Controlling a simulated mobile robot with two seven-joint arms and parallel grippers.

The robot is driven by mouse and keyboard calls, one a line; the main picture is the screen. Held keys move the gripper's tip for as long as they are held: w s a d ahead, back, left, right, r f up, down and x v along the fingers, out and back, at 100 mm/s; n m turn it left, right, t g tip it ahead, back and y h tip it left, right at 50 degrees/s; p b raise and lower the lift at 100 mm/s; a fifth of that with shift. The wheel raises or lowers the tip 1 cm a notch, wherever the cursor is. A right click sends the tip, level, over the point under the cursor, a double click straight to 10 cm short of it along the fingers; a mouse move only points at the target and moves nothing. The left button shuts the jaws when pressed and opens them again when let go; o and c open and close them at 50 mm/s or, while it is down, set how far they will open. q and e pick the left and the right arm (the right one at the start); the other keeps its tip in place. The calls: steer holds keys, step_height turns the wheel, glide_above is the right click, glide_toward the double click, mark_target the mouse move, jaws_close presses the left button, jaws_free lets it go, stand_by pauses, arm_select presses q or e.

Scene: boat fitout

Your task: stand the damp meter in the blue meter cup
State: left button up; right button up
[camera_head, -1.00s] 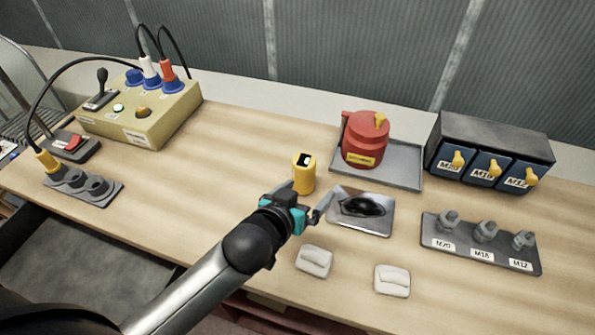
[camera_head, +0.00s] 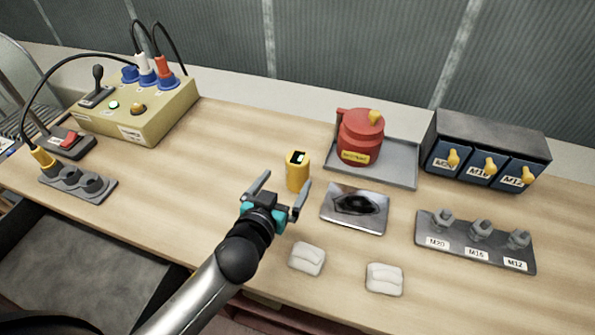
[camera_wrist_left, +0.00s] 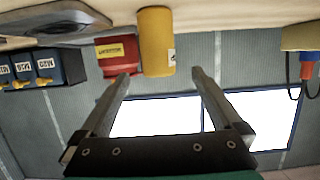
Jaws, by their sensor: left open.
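The damp meter (camera_head: 297,171), a yellow rounded body with a small dark display on top, stands upright on the wooden bench. My left gripper (camera_head: 283,182) is open and empty, on the near side of the meter. In the left wrist view the meter (camera_wrist_left: 157,42) shows just beyond and between the open fingertips (camera_wrist_left: 160,75), not held. I cannot pick out the blue meter cup for certain; a blue round fitting (camera_head: 131,74) sits on the control box. My right gripper is not in view.
A red pot-like container (camera_head: 360,136) stands on a grey tray (camera_head: 400,174) behind the meter. A metal plate with a dark patch (camera_head: 355,208) lies close right of the gripper. Two white blocks (camera_head: 307,259) lie in front.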

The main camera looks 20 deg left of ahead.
mark_target(294, 171)
arm_select(q)
steer(key=shift+b+x, duration=0.45)
steer(key=shift+x, duration=3.75)
steer(key=shift+d, duration=0.15)
jaws_close()
